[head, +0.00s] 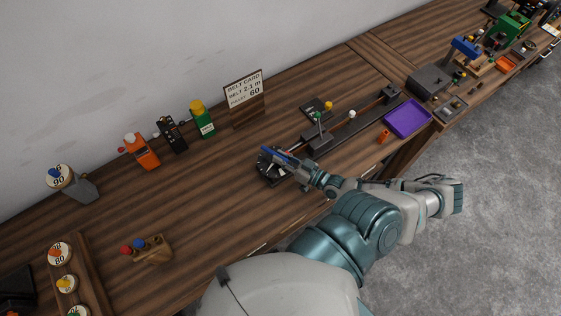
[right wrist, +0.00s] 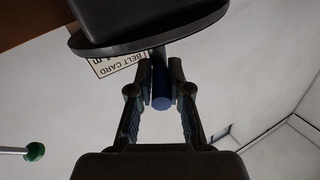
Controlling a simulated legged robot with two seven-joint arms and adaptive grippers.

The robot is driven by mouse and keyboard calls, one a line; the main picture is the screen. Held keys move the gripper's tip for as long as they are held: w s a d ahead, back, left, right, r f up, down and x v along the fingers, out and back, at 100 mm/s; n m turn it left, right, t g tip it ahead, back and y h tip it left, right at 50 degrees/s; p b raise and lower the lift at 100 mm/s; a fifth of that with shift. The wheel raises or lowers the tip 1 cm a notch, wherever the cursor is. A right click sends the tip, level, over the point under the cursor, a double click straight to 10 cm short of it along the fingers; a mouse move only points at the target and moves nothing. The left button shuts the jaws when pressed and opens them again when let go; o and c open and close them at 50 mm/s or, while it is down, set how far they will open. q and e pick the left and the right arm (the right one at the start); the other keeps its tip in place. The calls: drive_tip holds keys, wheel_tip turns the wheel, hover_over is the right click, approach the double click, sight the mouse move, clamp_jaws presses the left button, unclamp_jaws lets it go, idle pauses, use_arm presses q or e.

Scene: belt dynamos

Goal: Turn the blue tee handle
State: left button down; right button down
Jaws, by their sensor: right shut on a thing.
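The blue tee handle (head: 271,152) stands on a black round base (head: 268,173) near the middle of the wooden bench. My right gripper (head: 284,159) reaches it from the right and is shut on it. In the right wrist view the handle's blue end (right wrist: 161,90) lies between my two fingertips (right wrist: 160,82), beneath a dark disc (right wrist: 150,42). My gripper hides part of the handle and base in the head view. My left gripper is not in view.
A lever with a green knob (head: 318,115) stands just behind my right gripper. A belt card (head: 244,90) stands at the back. A purple tray (head: 407,118) lies right. Orange (head: 143,152), black and green units stand back left. Bare bench lies left of the base.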

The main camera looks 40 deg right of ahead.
drive_tip(key=y, duration=0.1)
drive_tip(key=n+y+b, duration=0.1)
drive_tip(key=n+g+y, duration=0.1)
drive_tip(key=shift+w+d+f+b, duration=0.15)
drive_tip(key=shift+d+f+b, duration=0.15)
drive_tip(key=n+g+y+b, duration=0.1)
drive_tip(key=g+y+b, duration=0.1)
drive_tip(key=n+g+y+b, duration=0.1)
drive_tip(key=n+y+b, duration=0.1)
drive_tip(key=w+d+n+g+y+b, duration=0.1)
drive_tip(key=n+g+y+b, duration=0.1)
drive_tip(key=b, duration=0.1)
drive_tip(key=shift+g, duration=0.3)
drive_tip(key=shift+w+d+r+n+g+y+b, duration=0.1)
drive_tip(key=shift+r+n+g+y+b, duration=0.1)
drive_tip(key=shift+n+g+y+b, duration=0.8)
drive_tip(key=c, duration=1.3)
unclamp_jaws()
drive_tip(key=shift+c, duration=0.2)
drive_tip(key=shift+o, duration=1.1)
drive_tip(key=shift+w, duration=0.15)
